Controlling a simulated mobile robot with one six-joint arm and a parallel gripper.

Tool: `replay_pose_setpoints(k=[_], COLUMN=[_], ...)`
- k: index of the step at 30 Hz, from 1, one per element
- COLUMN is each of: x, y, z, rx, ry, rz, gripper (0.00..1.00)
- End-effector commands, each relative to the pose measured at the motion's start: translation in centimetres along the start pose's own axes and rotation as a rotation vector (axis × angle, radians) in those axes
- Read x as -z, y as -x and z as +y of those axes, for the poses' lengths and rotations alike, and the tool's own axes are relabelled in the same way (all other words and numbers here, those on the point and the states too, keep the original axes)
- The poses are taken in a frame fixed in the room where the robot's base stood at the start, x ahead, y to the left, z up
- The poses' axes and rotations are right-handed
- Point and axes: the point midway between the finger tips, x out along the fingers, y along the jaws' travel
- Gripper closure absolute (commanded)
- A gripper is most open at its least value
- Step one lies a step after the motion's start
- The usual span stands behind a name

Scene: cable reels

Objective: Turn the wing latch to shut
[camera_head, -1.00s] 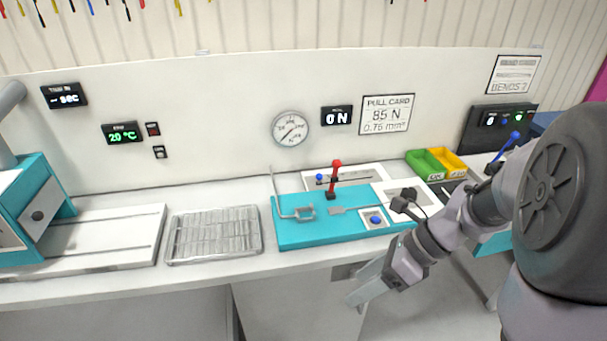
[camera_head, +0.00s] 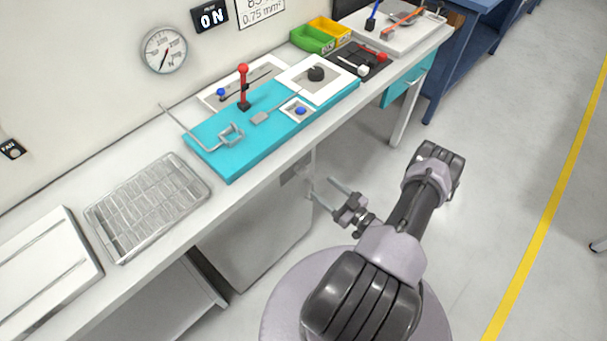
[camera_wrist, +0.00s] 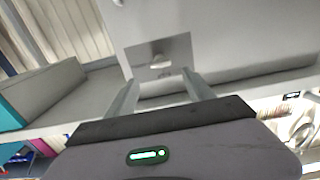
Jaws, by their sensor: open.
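The wing latch (camera_wrist: 160,62) shows in the wrist view as a small pale wing knob on a grey plate (camera_wrist: 135,60). Its wing lies roughly crosswise in that picture. In the head view the plate (camera_head: 294,172) is on the cabinet front under the bench, and the latch is too small to make out. My gripper (camera_head: 320,186) is open and empty, its fingers pointing at the cabinet. In the wrist view my gripper (camera_wrist: 160,80) has one finger at each side below the latch, apparently short of it. I cannot tell the exact gap.
The bench top (camera_head: 70,170) overhangs the cabinet (camera_head: 255,235). On it are a teal fixture (camera_head: 215,155) with a red-knobbed lever (camera_head: 243,85), a wire tray (camera_head: 150,205) and green and yellow bins (camera_head: 315,38). The floor (camera_head: 500,200) to the right is clear.

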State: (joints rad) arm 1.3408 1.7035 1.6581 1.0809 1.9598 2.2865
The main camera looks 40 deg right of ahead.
Motion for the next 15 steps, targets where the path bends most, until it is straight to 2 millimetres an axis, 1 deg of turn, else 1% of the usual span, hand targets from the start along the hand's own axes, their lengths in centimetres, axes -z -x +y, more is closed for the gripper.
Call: replay_pose_setpoints(k=[1,3,6,10,12,15], x=[-0.2,-0.2,-0.2,-0.1,-0.1,0.0], y=[-1.5,-3.6,-5.9,-8.0,-8.7,-9.1], z=[-0.2,-0.3,-0.2,-0.1,-0.1,-0.1], rx=[0.009,0.008,0.006,0.004,0.004,0.002], ry=[0.002,0.002,0.003,0.002,0.003,0.003], rz=[0.000,0.000,0.000,-0.001,0.000,0.000], gripper=[0.39,0.39,0.39,0.39,0.39,0.39])
